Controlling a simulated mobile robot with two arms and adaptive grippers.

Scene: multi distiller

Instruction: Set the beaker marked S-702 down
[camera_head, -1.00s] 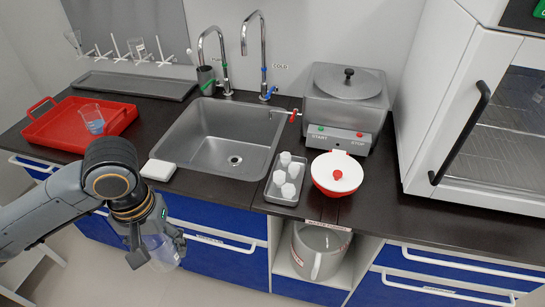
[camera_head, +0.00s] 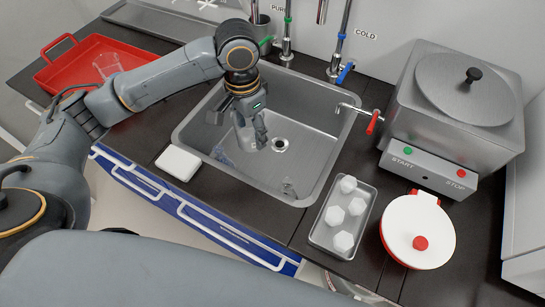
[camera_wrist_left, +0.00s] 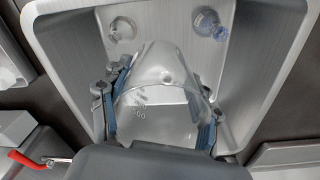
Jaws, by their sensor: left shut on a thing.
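My left gripper (camera_head: 240,122) is over the sink basin (camera_head: 318,112) and points down into it. It is shut on a clear glass beaker (camera_wrist_left: 160,100), which sits between the two fingers in the left wrist view. White graduation marks show on the beaker, but no S-702 label can be read. In the head view the gripper mostly hides the beaker. I cannot tell whether its base touches the sink floor. Two more glass shapes, one clear (camera_wrist_left: 122,28) and one bluish (camera_wrist_left: 208,23), show inside the basin in the wrist view. My right gripper is not in view.
A red tray (camera_head: 52,78) with a glass beaker (camera_head: 107,66) stands left of the sink. Taps (camera_head: 287,35) rise behind it. A small tray of white pieces (camera_head: 325,235), a red-and-white lidded bowl (camera_head: 418,230) and a steel START/STOP bath (camera_head: 455,130) stand on the right.

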